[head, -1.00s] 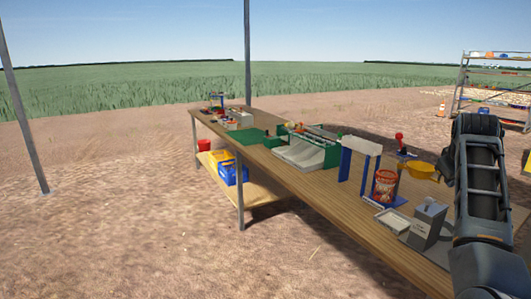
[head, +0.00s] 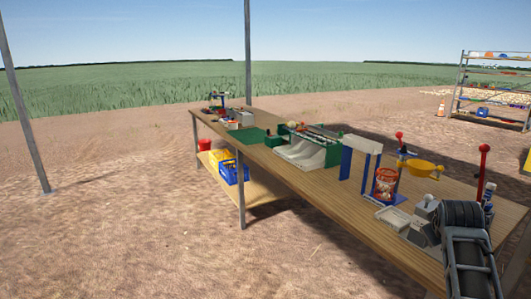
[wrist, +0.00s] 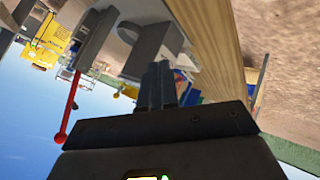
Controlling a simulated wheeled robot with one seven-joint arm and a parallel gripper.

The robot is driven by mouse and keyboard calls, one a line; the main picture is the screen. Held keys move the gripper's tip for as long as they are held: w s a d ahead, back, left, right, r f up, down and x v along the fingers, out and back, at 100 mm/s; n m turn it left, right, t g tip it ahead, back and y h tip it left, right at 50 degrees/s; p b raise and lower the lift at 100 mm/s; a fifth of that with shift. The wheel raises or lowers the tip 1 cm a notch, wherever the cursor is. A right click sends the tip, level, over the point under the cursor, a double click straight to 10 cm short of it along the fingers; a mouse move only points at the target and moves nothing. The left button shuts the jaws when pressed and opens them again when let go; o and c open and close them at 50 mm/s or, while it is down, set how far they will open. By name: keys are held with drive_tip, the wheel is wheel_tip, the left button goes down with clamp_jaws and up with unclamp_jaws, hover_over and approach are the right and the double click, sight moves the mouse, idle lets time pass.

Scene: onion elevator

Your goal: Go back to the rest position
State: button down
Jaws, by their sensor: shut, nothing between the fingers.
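My gripper (wrist: 157,84) shows in the wrist view, its two dark fingers together and nothing between them. It points toward the table and a grey machine (wrist: 95,38), with a clear gap that I cannot measure. A lever with a red ball (wrist: 62,137) stands beside that machine. In the head view my dark arm is at the lower right, over the near end of the wooden table (head: 330,205); the fingers cannot be made out there.
A shelf rack (head: 490,88) is at the far right. Open dirt ground lies left of the table.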

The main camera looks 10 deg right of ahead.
drive_tip(key=s+a+f+n+t+y, duration=0.1)
drive_tip(key=s+a+f+t, duration=0.2)
drive_tip(key=s+a+f, duration=1.25)
drive_tip(key=s+a+r+t+y, duration=0.15)
drive_tip(key=s+a, duration=0.25)
drive_tip(key=s, duration=0.4)
drive_tip(key=s+a+r+t+y, duration=0.15)
drive_tip(key=s+a, duration=0.25)
drive_tip(key=s, duration=0.4)
drive_tip(key=s+a+r+t+y, duration=0.1)
drive_tip(key=s+a+r, duration=0.3)
drive_tip(key=s+r, duration=0.3)
drive_tip(key=s+a+r+m+y, duration=0.1)
drive_tip(key=s+a+r, duration=0.4)
drive_tip(key=s, duration=0.5)
wheel_tip(320, 180, up, 3)
drive_tip(key=shift+s+f+t+y, duration=0.1)
drive_tip(key=shift+s+t+y, duration=0.2)
drive_tip(key=shift+s+t, duration=0.1)
